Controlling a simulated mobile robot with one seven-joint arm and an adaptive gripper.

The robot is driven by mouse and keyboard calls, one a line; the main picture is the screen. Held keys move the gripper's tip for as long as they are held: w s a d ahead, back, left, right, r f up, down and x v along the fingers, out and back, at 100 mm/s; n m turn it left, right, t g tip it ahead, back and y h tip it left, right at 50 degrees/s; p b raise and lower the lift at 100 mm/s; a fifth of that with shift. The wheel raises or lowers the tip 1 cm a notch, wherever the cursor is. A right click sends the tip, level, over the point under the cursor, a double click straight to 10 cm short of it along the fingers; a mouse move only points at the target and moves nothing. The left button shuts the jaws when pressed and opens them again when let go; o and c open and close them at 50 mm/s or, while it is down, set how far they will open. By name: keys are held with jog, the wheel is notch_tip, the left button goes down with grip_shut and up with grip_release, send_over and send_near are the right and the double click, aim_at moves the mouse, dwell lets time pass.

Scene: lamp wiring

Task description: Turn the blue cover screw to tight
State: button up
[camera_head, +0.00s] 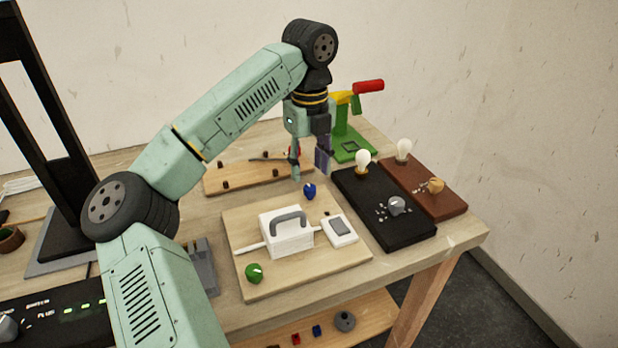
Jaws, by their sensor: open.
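The blue cover screw (309,191) stands at the back edge of a wooden board (350,262), behind a white box with a grey handle (287,230). A green screw (254,272) sits at the board's front left, with a white mark on its top. My gripper (309,172) points down just above the blue screw, with its fingers apart and nothing between them. The fingertips look close to the screw, but I cannot tell the exact gap or whether they touch it.
A white switch (340,229) sits on the board's right. A black box (385,210) and a brown box (425,187) with bulbs and knobs stand to the right. A green stand with a red handle (368,86) is behind. A wooden board with dark pegs (225,184) lies behind left.

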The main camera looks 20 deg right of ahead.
aim_at(310, 186)
jog(key=shift+f+p, duration=0.4)
jog(key=shift+f, duration=1.95)
jog(key=shift+c, duration=0.6)
grip_shut()
